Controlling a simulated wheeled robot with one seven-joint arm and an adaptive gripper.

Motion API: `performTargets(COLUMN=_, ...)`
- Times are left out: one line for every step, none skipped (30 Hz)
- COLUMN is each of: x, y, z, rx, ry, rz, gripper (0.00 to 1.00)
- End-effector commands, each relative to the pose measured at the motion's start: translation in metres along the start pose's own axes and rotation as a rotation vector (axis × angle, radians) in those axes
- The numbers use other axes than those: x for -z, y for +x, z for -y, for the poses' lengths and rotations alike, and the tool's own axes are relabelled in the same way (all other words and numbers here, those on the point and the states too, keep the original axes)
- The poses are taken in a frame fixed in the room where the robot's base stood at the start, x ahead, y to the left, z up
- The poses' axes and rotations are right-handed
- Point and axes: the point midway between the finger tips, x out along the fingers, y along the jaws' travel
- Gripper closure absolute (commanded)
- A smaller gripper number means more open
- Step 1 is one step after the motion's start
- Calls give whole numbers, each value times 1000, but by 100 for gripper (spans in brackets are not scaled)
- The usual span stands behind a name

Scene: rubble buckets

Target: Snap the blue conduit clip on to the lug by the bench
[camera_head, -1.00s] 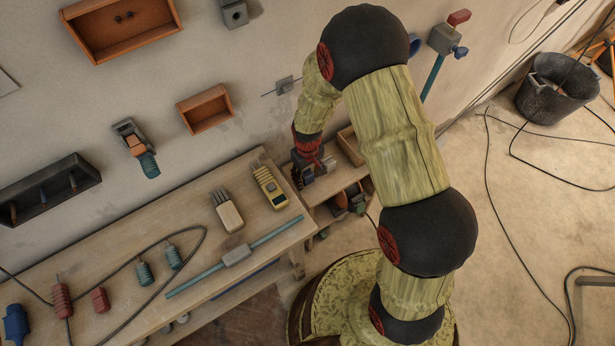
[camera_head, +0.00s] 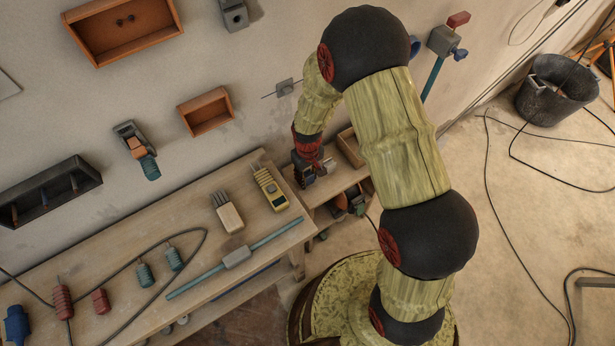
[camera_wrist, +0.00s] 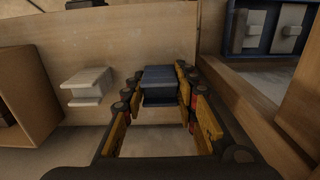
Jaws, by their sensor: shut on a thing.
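My gripper (camera_wrist: 159,80) is shut on the blue conduit clip (camera_wrist: 160,92), which sits between its two fingertips in the wrist view. A pale grey block (camera_wrist: 87,84), which looks like the lug, stands out from a wooden board left of the clip, with a clear gap between them. I cannot tell how far the clip is from the board behind it. In the head view my gripper (camera_head: 309,172) points down beside the right end of the bench (camera_head: 110,262); the clip is small there and partly hidden by the fingers.
Grey blocks on a dark blue holder (camera_wrist: 245,33) stand at the upper right of the wrist view. A low wooden shelf (camera_head: 335,186) lies beside the bench. On the bench are a yellow meter (camera_head: 269,187), a brush (camera_head: 228,213) and a teal rod (camera_head: 275,234).

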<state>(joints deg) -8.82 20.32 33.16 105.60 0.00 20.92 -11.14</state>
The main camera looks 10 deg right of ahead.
Motion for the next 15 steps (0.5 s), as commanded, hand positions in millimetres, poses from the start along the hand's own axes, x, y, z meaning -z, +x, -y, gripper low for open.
performTargets(x=0, y=-7, z=0, rx=0, ry=0, rz=-1, gripper=90)
performTargets(x=0, y=-10, z=0, rx=0, ry=0, rz=-1, gripper=90)
performTargets(x=0, y=-15, z=0, rx=0, ry=0, rz=-1, gripper=90)
performTargets(x=1, y=-20, z=0, rx=0, ry=0, rz=-2, gripper=90)
performTargets(x=1, y=-25, z=0, rx=0, ry=0, rz=-2, gripper=90)
performTargets(x=1, y=-33, z=0, rx=0, ry=0, rz=-2, gripper=90)
performTargets(x=-6, y=-37, z=1, rx=0, ry=0, rz=-1, gripper=90)
performTargets(x=-10, y=-42, z=2, rx=0, ry=0, rz=-1, gripper=90)
performTargets(x=-17, y=-51, z=4, rx=0, ry=0, rz=-1, gripper=90)
performTargets(x=-22, y=-58, z=5, rx=0, ry=0, rz=-2, gripper=90)
performTargets(x=-28, y=-64, z=6, rx=0, ry=0, rz=-2, gripper=90)
performTargets(x=-35, y=-74, z=7, rx=-1, ry=0, rz=-3, gripper=90)
performTargets(x=-40, y=-81, z=8, rx=-1, ry=0, rz=-3, gripper=90)
performTargets(x=-46, y=-88, z=10, rx=-1, ry=0, rz=-4, gripper=90)
performTargets(x=-55, y=-95, z=11, rx=0, ry=0, rz=-2, gripper=90)
